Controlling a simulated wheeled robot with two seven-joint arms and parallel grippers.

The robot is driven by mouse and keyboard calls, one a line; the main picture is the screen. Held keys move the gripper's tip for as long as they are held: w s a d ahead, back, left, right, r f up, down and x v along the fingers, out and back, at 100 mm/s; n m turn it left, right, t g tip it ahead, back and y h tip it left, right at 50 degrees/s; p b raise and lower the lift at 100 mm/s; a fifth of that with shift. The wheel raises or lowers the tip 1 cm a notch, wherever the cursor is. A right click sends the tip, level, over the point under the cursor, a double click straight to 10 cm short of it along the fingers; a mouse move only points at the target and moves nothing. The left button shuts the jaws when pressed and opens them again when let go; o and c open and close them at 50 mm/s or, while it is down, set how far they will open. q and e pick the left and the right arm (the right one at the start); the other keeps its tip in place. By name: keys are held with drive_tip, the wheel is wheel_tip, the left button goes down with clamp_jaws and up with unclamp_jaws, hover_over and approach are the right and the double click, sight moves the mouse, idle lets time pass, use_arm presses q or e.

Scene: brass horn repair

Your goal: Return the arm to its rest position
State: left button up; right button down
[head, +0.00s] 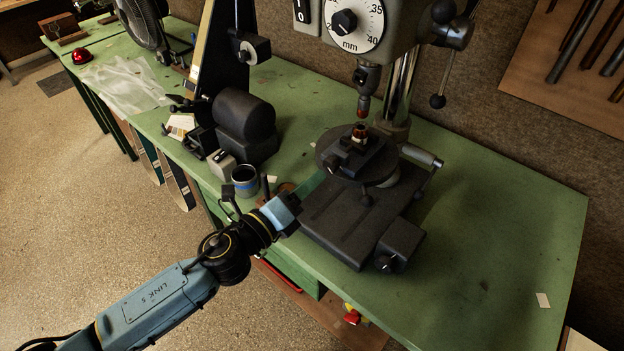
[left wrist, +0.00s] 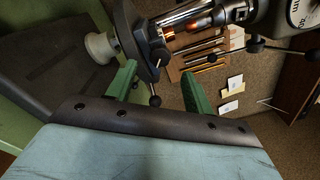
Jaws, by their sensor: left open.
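My left arm (head: 165,300) reaches in from the lower left of the head view. My left gripper (head: 311,185) is at the front edge of the drill press base. In the left wrist view its two green fingers stand apart with nothing held between them (left wrist: 158,72). A drill press (head: 345,25) stands over a round table (head: 330,155) carrying a dark vise (head: 356,160). A small copper-coloured part (head: 360,132) sits upright at the vise, below the drill chuck. The round table also shows beyond the fingers in the left wrist view. My right gripper is not in view.
A dark belt machine (head: 245,125) is at left. The green bench (head: 490,230) is mostly clear at right.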

use_arm(q)
drive_tip(key=shift+v, duration=1.05)
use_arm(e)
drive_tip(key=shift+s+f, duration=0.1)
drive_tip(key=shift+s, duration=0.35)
use_arm(q)
drive_tip(key=shift+d+r, duration=0.1)
drive_tip(key=shift+d, duration=0.05)
